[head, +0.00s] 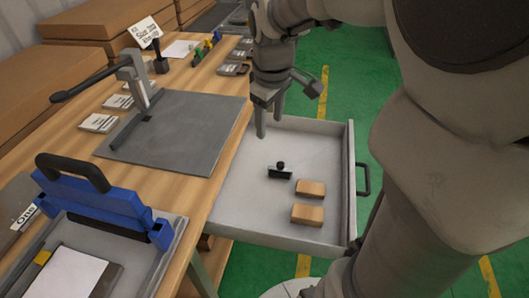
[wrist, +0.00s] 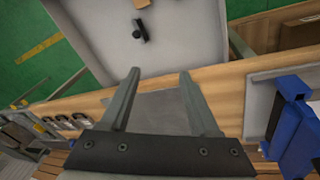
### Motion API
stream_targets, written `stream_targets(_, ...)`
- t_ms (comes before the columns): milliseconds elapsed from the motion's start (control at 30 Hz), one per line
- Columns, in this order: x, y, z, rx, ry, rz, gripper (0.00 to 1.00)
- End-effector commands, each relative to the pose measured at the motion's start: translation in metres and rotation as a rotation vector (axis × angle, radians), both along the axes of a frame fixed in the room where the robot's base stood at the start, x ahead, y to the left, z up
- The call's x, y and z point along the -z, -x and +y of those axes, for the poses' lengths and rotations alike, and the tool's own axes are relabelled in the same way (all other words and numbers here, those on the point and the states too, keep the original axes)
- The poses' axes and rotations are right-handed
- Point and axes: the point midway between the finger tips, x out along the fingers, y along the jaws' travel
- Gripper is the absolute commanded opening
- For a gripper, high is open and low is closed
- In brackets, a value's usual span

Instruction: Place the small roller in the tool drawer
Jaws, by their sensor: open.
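The open tool drawer (head: 240,185) is a light grey tray pulled out from under the wooden table. A small black item with a round knob, which looks like the small roller (head: 280,171), lies on the drawer floor near its middle. It also shows at the top of the wrist view (wrist: 139,31). My gripper (head: 268,134) is open and empty above the drawer's far left part, near the table edge. In the wrist view its fingers (wrist: 158,74) are spread apart with nothing between them. The gripper is apart from the roller.
Two tan blocks (head: 309,200) lie in the drawer near its handle (head: 363,179). On the wooden table (head: 200,90) are a grey plate with a lever (head: 180,135), a blue press with a black handle (head: 100,205), and small labelled items. Green floor lies beyond the drawer.

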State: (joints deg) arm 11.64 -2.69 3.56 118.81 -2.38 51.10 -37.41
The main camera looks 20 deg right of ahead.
Motion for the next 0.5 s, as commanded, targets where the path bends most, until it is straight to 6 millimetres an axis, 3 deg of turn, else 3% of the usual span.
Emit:
stream_targets(233,-0.031,0.052,0.027,0.156,-0.046,-0.107,0.62)
stream_targets(500,-0.044,0.108,0.048,0.326,-0.134,-0.211,0.62)
